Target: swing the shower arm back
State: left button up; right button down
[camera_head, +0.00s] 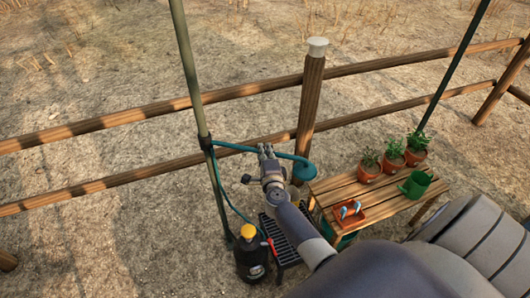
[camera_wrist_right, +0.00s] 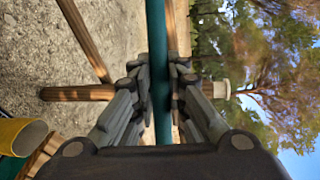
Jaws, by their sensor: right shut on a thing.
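The teal shower arm (camera_head: 233,147) reaches out to the right from a clamp on the green upright pole (camera_head: 200,120). It ends in a round teal shower head (camera_head: 304,170) near the wooden fence post. My right gripper (camera_head: 266,150) is at the middle of the shower arm. In the right wrist view the teal tube (camera_wrist_right: 157,60) runs between the two fingers (camera_wrist_right: 160,85), which are shut on it. A teal hose hangs from the pole down to a black canister with a yellow cap (camera_head: 249,250). My left gripper is not in view.
A wooden bench (camera_head: 335,186) at the right holds potted plants (camera_head: 393,154), a green watering can (camera_head: 416,184) and an orange tray (camera_head: 347,214). A dark slatted stand (camera_head: 284,252) is beside the canister. A rail fence (camera_head: 110,118) runs behind; open ground lies left of the pole.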

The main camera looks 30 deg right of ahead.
jog(key=w+d+n+t+y+b, duration=0.1)
jog(key=w+d+n+y+b, duration=0.5)
jog(key=w+y+b, duration=0.3)
jog(key=shift+w+b, duration=0.6)
jog(key=shift+d, duration=0.1)
jog(key=c, duration=1.6)
grip_release()
jog(key=shift+s+d+t, duration=0.1)
jog(key=shift+t, duration=0.2)
